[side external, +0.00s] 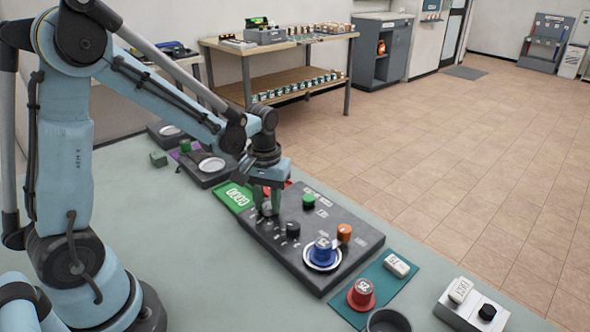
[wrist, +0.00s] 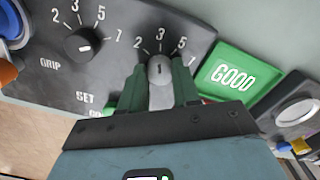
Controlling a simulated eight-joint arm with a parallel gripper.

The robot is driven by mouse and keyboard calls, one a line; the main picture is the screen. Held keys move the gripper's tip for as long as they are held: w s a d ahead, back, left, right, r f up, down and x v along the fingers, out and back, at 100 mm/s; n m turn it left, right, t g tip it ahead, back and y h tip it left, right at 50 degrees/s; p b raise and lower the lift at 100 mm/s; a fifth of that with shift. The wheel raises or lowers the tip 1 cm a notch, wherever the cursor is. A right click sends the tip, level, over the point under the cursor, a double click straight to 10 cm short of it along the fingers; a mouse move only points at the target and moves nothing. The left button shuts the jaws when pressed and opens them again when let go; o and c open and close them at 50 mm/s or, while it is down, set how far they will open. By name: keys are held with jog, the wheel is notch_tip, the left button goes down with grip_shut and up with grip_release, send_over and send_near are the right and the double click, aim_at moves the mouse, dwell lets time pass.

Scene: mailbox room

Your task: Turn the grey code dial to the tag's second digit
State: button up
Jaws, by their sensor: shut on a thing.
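My gripper (wrist: 159,88) is shut on the dial, one green finger on each side. In the side view my gripper (side external: 266,208) comes down on the panel's left part and partly hides the dial.
A black dial (wrist: 83,45) is beside the grey one. The panel also carries a green button (side external: 309,200), an orange knob (side external: 344,233) and a blue knob (side external: 322,250). A green GOOD plate (wrist: 231,77) adjoins it. A red knob (side external: 361,293) stands on the mat.

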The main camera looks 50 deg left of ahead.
aim_at(267, 206)
jog(key=m, duration=0.4)
jog(key=shift+m, duration=2.2)
jog(key=o, duration=1.1)
jog(key=shift+c, duration=0.2)
jog(key=shift+r, duration=0.1)
notch_tip(267, 206, up, 12)
jog(key=shift+s, duration=0.1)
